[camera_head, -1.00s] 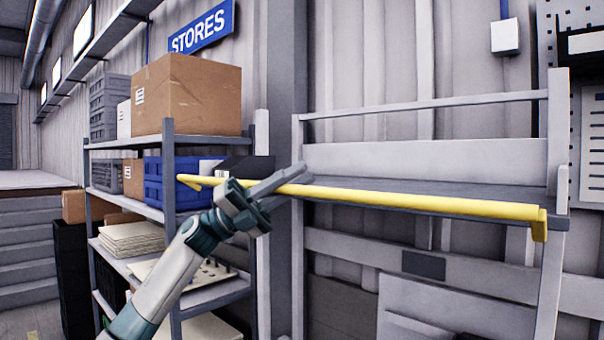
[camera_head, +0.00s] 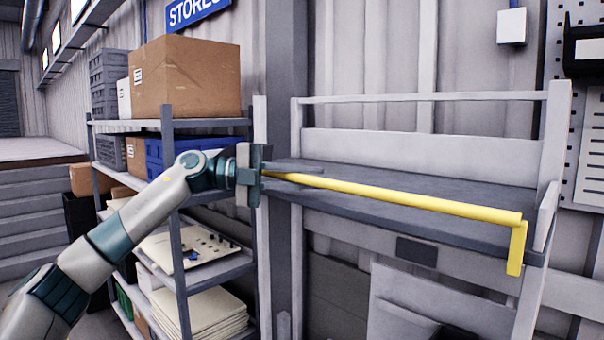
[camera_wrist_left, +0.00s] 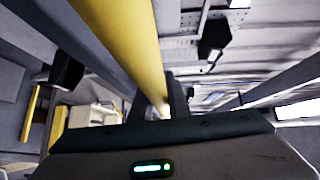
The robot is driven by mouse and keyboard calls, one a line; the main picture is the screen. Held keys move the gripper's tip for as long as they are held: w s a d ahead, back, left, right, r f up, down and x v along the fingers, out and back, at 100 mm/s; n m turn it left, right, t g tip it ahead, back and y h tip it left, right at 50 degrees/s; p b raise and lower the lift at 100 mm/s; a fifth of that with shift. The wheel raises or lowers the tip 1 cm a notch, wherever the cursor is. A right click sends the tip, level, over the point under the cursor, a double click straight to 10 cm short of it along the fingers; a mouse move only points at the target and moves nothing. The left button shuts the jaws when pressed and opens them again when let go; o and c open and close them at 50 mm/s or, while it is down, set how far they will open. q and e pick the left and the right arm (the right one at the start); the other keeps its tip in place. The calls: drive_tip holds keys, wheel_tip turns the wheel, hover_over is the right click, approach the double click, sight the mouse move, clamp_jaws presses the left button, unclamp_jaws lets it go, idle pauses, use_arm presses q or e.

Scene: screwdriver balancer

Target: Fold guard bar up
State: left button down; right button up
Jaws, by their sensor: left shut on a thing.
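The yellow guard bar (camera_head: 400,198) runs across the front of the grey rack (camera_head: 440,96). Its right end has a short arm (camera_head: 517,248) that hangs down. My left gripper (camera_head: 284,176) is shut on the guard bar near its left end, with the fingers pointing right along it. The bar's left end is hidden behind the gripper. In the left wrist view the yellow bar (camera_wrist_left: 122,45) comes down from the top to the gripper's dark fingers. My right gripper is not in view.
Left of the rack stands a shelf unit (camera_head: 168,140) with a cardboard box (camera_head: 185,78), a blue crate (camera_head: 190,150) and stacked sheets (camera_head: 215,315). My left arm passes in front of it. The grey rack's shelf (camera_head: 400,182) behind the bar looks empty.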

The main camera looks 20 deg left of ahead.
use_arm(q)
drive_tip(key=shift+w+d+f+n+g+y, duration=0.1)
drive_tip(key=shift+w+d+n+g+y, duration=0.05)
drive_tip(key=shift+w+n+g+y, duration=0.3)
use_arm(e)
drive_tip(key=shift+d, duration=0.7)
use_arm(q)
drive_tip(key=shift+s+t, duration=0.1)
drive_tip(key=shift+t, duration=0.15)
drive_tip(key=c, duration=1.7)
unclamp_jaws()
drive_tip(key=shift+f, duration=0.1)
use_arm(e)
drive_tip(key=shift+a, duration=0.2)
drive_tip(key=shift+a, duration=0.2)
